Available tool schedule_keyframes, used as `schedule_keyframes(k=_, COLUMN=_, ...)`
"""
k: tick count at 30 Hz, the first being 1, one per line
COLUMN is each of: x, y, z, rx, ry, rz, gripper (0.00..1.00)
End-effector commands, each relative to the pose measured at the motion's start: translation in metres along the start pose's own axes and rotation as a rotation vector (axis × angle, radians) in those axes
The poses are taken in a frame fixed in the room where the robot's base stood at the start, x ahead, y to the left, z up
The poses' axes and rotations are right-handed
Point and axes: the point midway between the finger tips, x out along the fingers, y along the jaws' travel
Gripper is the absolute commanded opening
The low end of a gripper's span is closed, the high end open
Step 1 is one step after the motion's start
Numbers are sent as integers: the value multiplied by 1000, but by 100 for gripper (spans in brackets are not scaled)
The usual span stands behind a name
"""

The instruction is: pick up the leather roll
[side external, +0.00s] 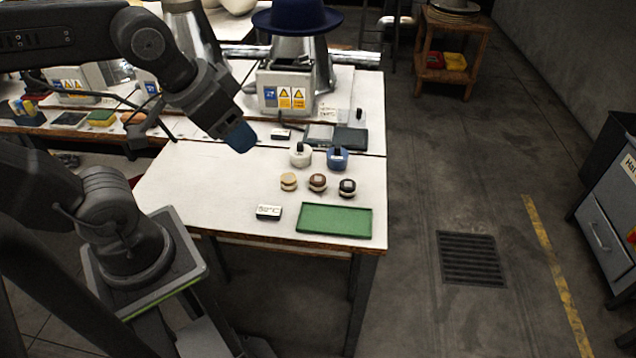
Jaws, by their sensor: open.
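Three small rolls stand in a row on the white table (215,190): a tan one (289,182), a brown one (318,183) and a black one (347,187). The brown one looks most like leather, but at this size I cannot be sure which is the leather roll. My gripper (238,140), with blue fingertips, is open and above the table. It is up and to the left of the rolls in the picture and touches none of them.
A green tray (335,221) and a small labelled block (268,212) lie in front of the rolls. A white jar (300,155) and a blue jar (337,158) stand behind. Further back is the press (290,88) with a blue hat (297,18). The table's left part is clear.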

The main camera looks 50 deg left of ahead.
Motion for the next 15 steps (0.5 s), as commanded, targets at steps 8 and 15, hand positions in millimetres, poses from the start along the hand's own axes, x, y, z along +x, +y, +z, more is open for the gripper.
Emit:
schedule_keyframes(k=8, x=35, y=-14, z=-48, rx=462, ry=-132, rz=18, gripper=56)
schedule_keyframes(k=15, x=101, y=-36, z=-94, rx=1036, ry=-259, rz=131, gripper=56)
